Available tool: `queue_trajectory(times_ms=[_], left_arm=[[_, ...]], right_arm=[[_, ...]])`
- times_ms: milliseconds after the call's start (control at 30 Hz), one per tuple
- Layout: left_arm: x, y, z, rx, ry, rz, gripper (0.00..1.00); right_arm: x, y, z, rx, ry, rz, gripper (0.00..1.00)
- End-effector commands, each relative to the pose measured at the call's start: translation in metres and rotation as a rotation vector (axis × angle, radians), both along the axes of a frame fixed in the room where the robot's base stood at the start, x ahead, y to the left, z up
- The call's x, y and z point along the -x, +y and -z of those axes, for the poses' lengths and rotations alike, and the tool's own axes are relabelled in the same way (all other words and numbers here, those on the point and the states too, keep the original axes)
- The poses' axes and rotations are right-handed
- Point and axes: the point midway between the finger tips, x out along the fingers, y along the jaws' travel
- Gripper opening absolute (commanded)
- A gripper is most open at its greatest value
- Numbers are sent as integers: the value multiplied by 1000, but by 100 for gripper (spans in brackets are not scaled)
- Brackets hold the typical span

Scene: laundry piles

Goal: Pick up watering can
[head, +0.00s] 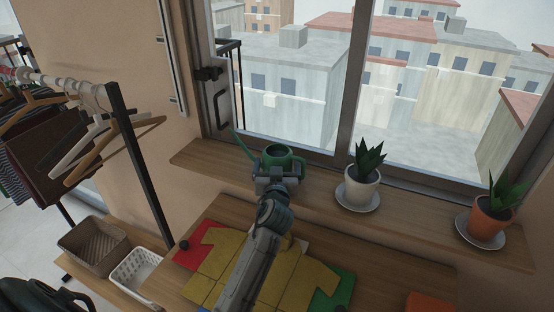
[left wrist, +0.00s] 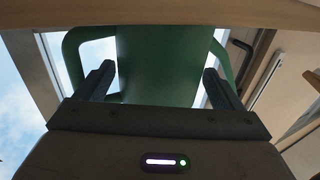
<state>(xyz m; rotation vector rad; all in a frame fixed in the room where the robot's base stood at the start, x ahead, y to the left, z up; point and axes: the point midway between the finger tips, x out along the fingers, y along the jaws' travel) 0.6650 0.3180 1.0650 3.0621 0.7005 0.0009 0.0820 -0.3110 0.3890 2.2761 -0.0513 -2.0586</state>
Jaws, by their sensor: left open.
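The green watering can (head: 284,151) stands on the wooden windowsill (head: 405,224) in front of the window, its thin spout pointing up to the left in the head view. My left gripper (head: 270,176) is at the near side of the can and hides its lower part. In the left wrist view the can's green body (left wrist: 160,62) fills the space between the two dark fingers of my left gripper (left wrist: 158,70). The fingers are open, with gaps beside the body. Contact cannot be told. My right gripper is not in view.
A white-potted plant (head: 359,188) and a terracotta-potted plant (head: 490,218) stand on saucers to the right. A yellow shirt (head: 300,278) lies on the table below. A clothes rack (head: 140,170) with hangers and two baskets (head: 95,245) are at left.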

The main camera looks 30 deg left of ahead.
Motion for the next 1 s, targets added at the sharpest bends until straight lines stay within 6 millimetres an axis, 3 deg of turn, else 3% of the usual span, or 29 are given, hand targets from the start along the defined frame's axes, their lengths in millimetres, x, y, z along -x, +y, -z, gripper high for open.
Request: queue_trajectory(times_ms=[300, 533, 833, 1000], left_arm=[[-5, 3, 1, 0, 0, 0, 87], [-5, 3, 1, 0, 0, 0, 44], [-5, 3, -3, -1, -2, 0, 44], [-5, 3, -17, -1, -4, 0, 44]], right_arm=[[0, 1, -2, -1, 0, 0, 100], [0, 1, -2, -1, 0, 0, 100], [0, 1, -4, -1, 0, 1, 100], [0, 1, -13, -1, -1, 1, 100]])
